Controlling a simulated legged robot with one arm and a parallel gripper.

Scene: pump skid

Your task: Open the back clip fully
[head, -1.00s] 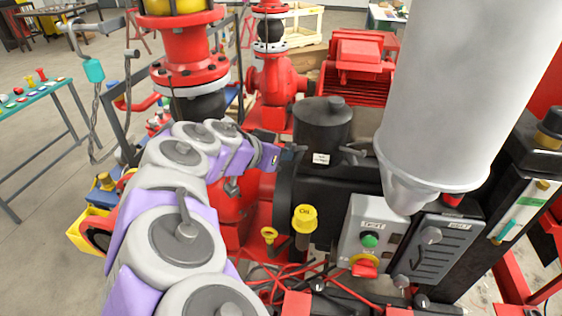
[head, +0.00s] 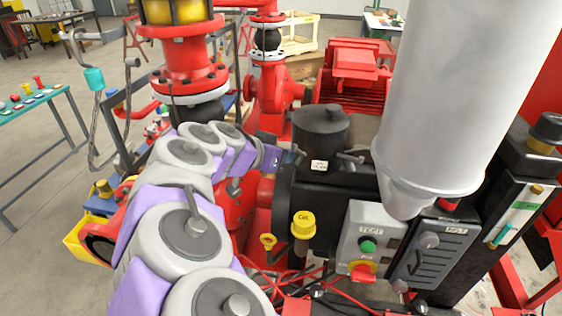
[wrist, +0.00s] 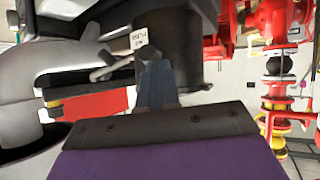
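A black lidded pot (head: 320,135) with a white label stands on the black pump housing; it also shows at the top of the wrist view (wrist: 182,30). A dark lever-like clip (head: 352,160) sticks out at its right side. A grey lever (wrist: 112,66) shows beside the pot in the wrist view. I cannot tell which of these is the back clip; the pot's far side is hidden. My gripper (head: 292,156) is at the pot's near left side. In the wrist view its blue-grey fingers (wrist: 157,84) lie together, tips close to the pot. Contact is unclear.
A large grey cylinder (head: 435,100) hangs at the right over the control boxes. A yellow oil cap (head: 303,224) and a grey switch box (head: 368,242) stand in front. A red flanged pipe (head: 185,65) rises behind my arm.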

